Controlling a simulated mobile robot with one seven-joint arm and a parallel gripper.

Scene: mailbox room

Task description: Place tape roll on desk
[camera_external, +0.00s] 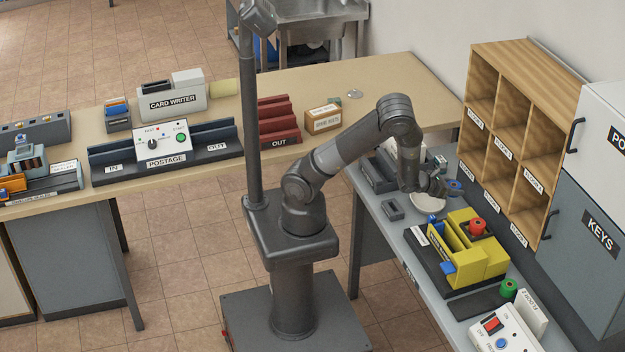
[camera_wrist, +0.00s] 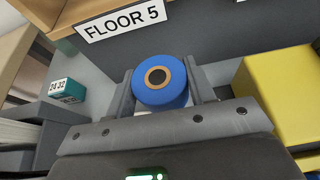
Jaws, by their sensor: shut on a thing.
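A blue tape roll (camera_wrist: 172,97) with a brown ring at its core sits between the two fingers of my gripper (camera_wrist: 161,88) in the wrist view. The gripper is shut on it. In the external view my gripper (camera_external: 440,188) is low over the grey worktop (camera_external: 410,262) on the right, with the blue roll (camera_external: 455,187) at its tips. I cannot tell whether the roll touches the worktop. A long beige desk (camera_external: 415,85) runs across the back.
Wooden floor-labelled pigeonholes (camera_external: 510,110) stand just behind the gripper. A white dish (camera_external: 428,202) lies below it, and a yellow machine (camera_external: 465,250) with a red roll (camera_external: 477,227) is nearer the camera. A brown box (camera_external: 323,118) stands on the beige desk, whose right end is clear.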

